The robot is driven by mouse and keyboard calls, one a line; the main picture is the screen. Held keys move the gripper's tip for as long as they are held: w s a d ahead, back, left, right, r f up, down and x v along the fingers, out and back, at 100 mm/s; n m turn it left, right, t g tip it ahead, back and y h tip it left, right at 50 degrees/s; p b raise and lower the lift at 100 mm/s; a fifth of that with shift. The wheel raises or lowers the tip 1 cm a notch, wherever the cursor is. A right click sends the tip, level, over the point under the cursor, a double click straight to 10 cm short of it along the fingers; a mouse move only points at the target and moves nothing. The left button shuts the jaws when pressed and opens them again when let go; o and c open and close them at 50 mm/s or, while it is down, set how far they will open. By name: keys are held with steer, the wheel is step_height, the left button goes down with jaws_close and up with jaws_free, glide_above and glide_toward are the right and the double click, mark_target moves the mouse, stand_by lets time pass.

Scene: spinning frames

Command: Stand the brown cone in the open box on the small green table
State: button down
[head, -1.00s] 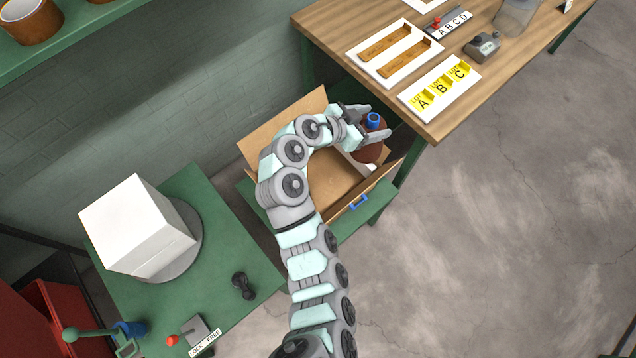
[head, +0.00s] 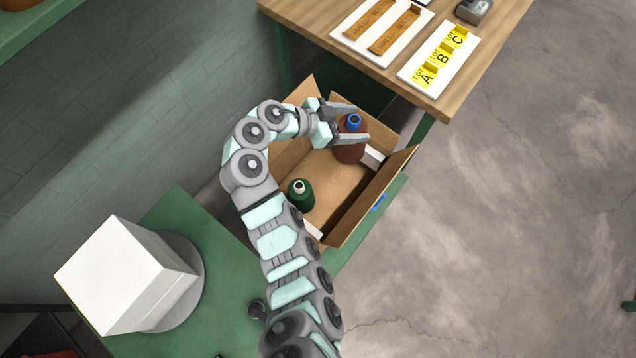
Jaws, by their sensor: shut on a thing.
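The brown cone (head: 349,153) with a blue top is at the far right part of the open cardboard box (head: 322,205). My gripper (head: 352,123) is shut on the cone near its blue top, with a finger on either side. The cone looks upright and within the box's walls; I cannot tell whether its base touches the box floor. A green cone (head: 301,196) with a pale top stands in the box, nearer me, beside my arm.
A wooden bench (head: 490,50) with white trays is close behind the box at the upper right. A white block (head: 124,272) on a round grey plate stands on a green table (head: 215,255) at the left. Box flaps stick up around the cone. Open floor lies to the right.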

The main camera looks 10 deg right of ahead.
step_height(320, 180, down, 5)
steer(key=b, duration=0.3)
steer(key=shift+f, duration=0.15)
step_height(320, 180, down, 20)
steer(key=b, duration=0.4)
steer(key=shift+r, duration=0.2)
steer(key=shift+w, duration=0.1)
steer(key=shift+c, duration=1.1)
jaws_free()
steer(key=shift+a, duration=0.1)
steer(key=v, duration=0.7)
steer(key=shift+p, duration=0.3)
steer(key=shift+a+r, duration=0.15)
